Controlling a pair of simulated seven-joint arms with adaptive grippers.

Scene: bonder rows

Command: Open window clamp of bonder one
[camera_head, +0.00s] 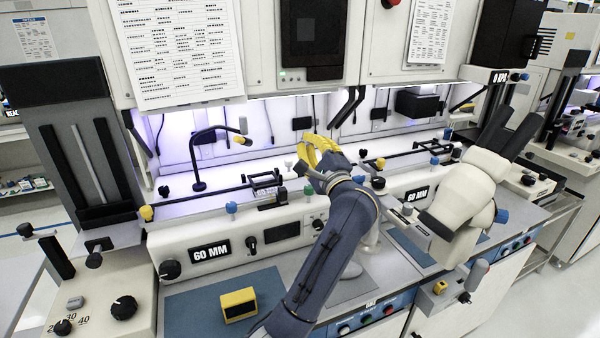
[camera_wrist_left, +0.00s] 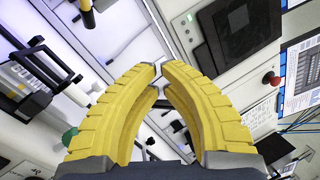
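The nearer bonder, with a 60 MM label (camera_head: 210,252), stands left of centre. A black framed part that looks like its window clamp (camera_head: 266,186) sits on a dark horizontal bar. It also shows at the left of the left wrist view (camera_wrist_left: 30,80); I cannot tell whether it is open. My left gripper (camera_head: 312,148), with yellow ribbed fingers, is to the right of the clamp and apart from it. In the left wrist view its fingertips (camera_wrist_left: 159,74) meet or nearly meet, with nothing seen held. My right gripper is not in view.
A second bonder with its own 60 MM label (camera_head: 417,194) stands to the right. A bulky cream unit (camera_head: 465,195) stands in front of it. A yellow block (camera_head: 238,304) lies on the blue mat (camera_head: 190,304). A thin black bent arm (camera_head: 195,155) rises behind the clamp.

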